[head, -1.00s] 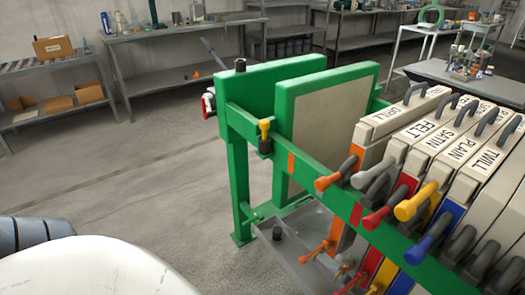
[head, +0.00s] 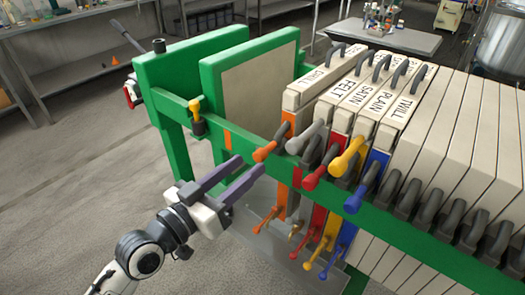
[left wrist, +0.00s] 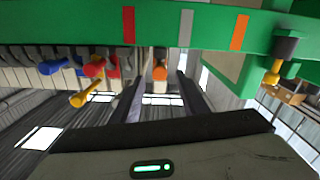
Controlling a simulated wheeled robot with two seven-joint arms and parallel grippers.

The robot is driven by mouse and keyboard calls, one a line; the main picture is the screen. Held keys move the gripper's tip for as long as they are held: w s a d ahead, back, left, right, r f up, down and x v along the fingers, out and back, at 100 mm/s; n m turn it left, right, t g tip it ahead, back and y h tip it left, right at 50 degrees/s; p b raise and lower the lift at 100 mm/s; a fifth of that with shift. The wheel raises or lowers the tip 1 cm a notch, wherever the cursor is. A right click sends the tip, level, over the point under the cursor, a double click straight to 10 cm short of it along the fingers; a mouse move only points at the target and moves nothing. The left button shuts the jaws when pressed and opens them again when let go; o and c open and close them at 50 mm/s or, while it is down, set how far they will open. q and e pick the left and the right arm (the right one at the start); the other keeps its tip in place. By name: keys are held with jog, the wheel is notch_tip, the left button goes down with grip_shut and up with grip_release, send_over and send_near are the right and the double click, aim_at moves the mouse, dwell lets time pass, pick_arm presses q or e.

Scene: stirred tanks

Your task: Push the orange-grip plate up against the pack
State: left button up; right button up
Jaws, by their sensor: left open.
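The orange-grip plate (head: 325,85) is a pale plate with an orange edge stripe, at the left end of the row. Its orange grip (head: 272,150) sticks out over the green rail. The pack (head: 400,105) of pale labelled plates stands just right of it; I cannot tell whether they touch. My left gripper (head: 251,165) is open and empty beside the rail, its fingers pointing toward the orange grip. In the left wrist view the orange grip (left wrist: 159,71) appears between the two fingers (left wrist: 163,80), with contact not visible. My right gripper is not in view.
A green-framed plate with a pale face (head: 258,85) stands left across a wide gap. The green rail (head: 215,130) runs along the grips. Red (head: 318,178), yellow (head: 348,158) and blue (head: 365,190) grips stick out nearby. A tray (head: 275,240) lies below.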

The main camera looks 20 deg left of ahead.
aim_at(256, 159)
pick_arm(q)
jog(key=x, duration=0.7)
jog(key=shift+f, duration=0.1)
grip_shut()
